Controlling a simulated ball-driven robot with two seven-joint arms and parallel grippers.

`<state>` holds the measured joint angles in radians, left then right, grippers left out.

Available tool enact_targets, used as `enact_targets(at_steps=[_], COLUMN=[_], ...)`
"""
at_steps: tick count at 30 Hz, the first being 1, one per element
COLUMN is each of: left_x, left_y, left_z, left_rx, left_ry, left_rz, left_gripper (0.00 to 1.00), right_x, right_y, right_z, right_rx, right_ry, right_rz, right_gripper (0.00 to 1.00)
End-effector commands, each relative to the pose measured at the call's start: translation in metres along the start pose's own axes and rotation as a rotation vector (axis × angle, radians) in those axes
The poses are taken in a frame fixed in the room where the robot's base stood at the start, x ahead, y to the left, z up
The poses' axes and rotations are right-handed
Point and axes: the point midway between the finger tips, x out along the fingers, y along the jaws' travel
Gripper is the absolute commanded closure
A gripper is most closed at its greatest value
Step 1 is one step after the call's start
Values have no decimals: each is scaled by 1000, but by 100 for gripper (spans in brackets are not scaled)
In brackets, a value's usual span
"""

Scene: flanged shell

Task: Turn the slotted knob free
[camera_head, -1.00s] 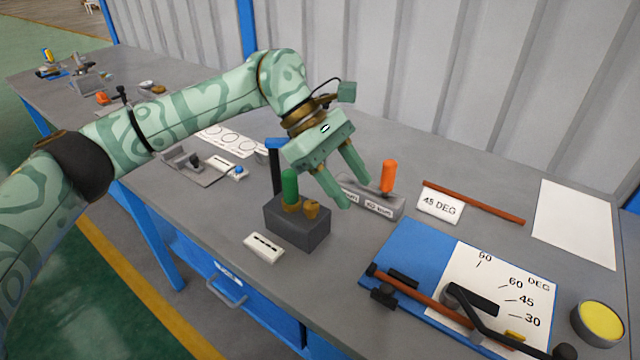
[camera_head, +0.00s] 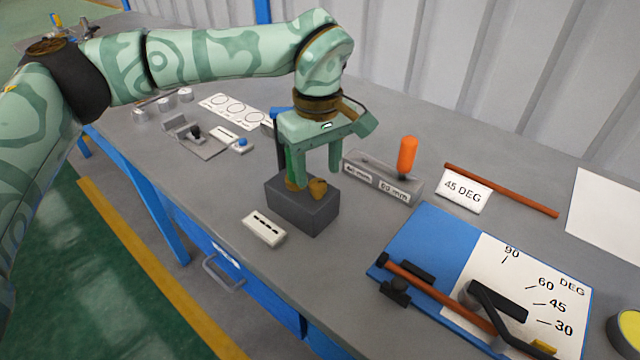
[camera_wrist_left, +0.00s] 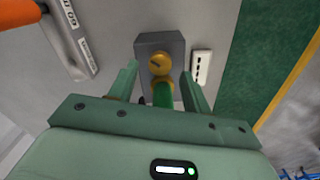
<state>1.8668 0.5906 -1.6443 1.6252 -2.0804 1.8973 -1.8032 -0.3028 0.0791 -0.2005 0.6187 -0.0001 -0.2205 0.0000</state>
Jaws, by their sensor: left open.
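The slotted knob (camera_head: 318,187) is a small brass knob on top of a dark grey block (camera_head: 312,217). Its slot shows in the wrist view, where the knob (camera_wrist_left: 159,63) lies just beyond my fingertips. A green upright handle (camera_wrist_left: 163,95) with a brass base stands beside the knob on the same block. My left gripper (camera_head: 316,174) points down over the block, open, its fingers on either side of the green handle in the wrist view. In the head view the fingers partly hide that handle. Contact cannot be told. My right gripper is not in view.
A white slotted plate (camera_head: 264,228) lies in front of the block. A grey fixture (camera_head: 375,182) with an orange handle (camera_head: 407,157) stands to the right. A blue angle board (camera_head: 425,245) with a rod lies at front right. A blue post stands behind the block.

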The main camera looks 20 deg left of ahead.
Motion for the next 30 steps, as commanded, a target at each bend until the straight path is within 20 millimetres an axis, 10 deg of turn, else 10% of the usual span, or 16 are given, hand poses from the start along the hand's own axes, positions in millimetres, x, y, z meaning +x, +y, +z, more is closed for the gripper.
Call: enact_targets(at_steps=[17,22,30], left_x=[35,35,34], left_y=[0,0,0], left_z=[0,0,0], left_rx=[0,-1,-16], left_ry=[0,0,0], left_rz=[2,2,2], left_gripper=[51,96,96], right_x=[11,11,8], right_y=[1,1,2], right_z=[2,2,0], right_rx=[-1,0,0], right_ry=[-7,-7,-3], right_rz=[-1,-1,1], right_gripper=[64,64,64])
